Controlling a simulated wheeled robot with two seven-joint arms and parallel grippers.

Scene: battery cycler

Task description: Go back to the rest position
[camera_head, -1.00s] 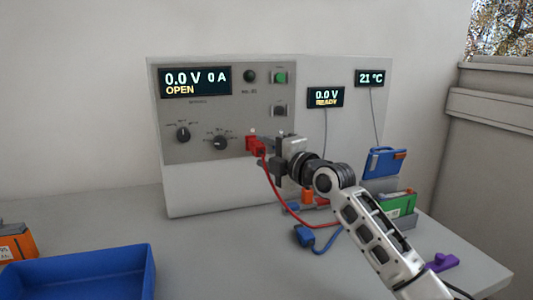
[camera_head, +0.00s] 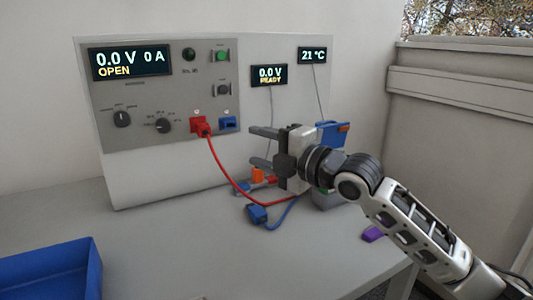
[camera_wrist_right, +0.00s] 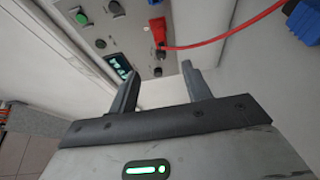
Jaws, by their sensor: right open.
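My right gripper (camera_head: 254,147) is open and empty, held in the air in front of the cycler, to the right of the red plug. Its two spread fingers also show in the right wrist view (camera_wrist_right: 159,75), with nothing between them. The red plug (camera_head: 199,127) sits at the red socket of the cycler panel (camera_head: 165,92), its red cable hanging down to the table. In the right wrist view the red plug (camera_wrist_right: 158,30) is beyond the fingers, apart from them. My left gripper is not in view.
A blue plug (camera_head: 258,214) lies on the table below my right gripper, and the blue socket (camera_head: 227,123) is empty. A blue battery (camera_head: 331,136) stands partly hidden behind my wrist. A blue tray (camera_head: 50,277) is at the front left, a purple object (camera_head: 373,234) at the right edge.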

